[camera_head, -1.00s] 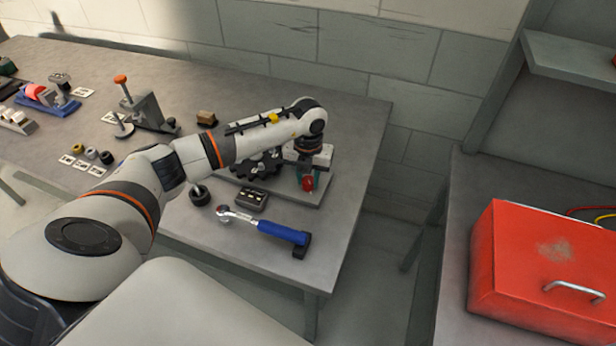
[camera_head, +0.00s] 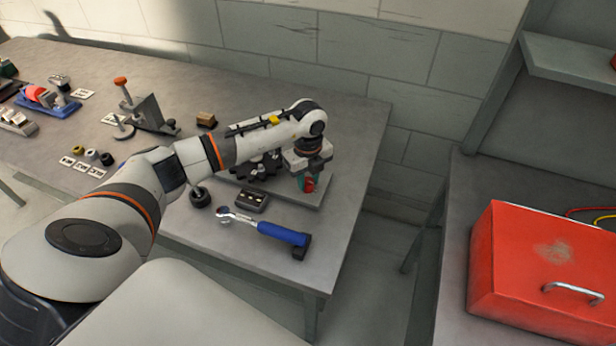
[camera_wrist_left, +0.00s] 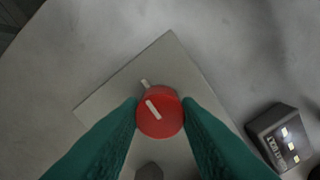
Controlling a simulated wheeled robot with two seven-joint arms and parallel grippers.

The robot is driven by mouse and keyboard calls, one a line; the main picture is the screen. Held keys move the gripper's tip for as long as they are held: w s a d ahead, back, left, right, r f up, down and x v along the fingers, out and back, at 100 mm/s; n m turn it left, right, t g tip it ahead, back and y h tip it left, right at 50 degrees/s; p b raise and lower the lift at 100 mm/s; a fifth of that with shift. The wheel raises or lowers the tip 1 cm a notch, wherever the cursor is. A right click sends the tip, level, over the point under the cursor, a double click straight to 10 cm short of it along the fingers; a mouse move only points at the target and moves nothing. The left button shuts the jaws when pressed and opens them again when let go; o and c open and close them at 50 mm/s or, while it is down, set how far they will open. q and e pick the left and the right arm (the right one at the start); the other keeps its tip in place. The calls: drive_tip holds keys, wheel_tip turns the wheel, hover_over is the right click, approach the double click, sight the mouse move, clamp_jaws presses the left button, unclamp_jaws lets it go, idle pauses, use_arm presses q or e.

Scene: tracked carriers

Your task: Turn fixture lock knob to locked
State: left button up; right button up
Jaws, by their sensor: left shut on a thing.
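The red lock knob (camera_wrist_left: 170,122) stands on a pale grey fixture plate (camera_wrist_left: 175,62) in the left wrist view. Its white pointer line tilts up and slightly left, roughly toward a short white mark (camera_wrist_left: 145,83) on the plate just beyond the rim. My left gripper (camera_wrist_left: 160,115) is shut on the knob, with one teal finger against each side. In the head view the left gripper (camera_head: 308,182) points down at the right end of the fixture plate (camera_head: 283,188), and its fingers partly hide the knob. My right gripper is not in view.
A small dark box (camera_head: 252,200) and a blue-handled ratchet (camera_head: 282,234) lie in front of the fixture. A black gear (camera_head: 257,169) is beneath my forearm. A clamp stand (camera_head: 148,112) is farther left. A red toolbox (camera_head: 540,270) sits on the right bench.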

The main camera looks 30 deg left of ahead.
sight(308, 181)
use_arm(q)
drive_tip(key=shift+w+n, duration=0.1)
drive_tip(key=shift+n, duration=0.4)
drive_tip(key=shift+r, duration=0.1)
drive_tip(key=o, duration=1)
drive_tip(key=shift+c, duration=0.2)
wheel_tip(308, 181, up, 12)
drive_tip(key=b, duration=0.3)
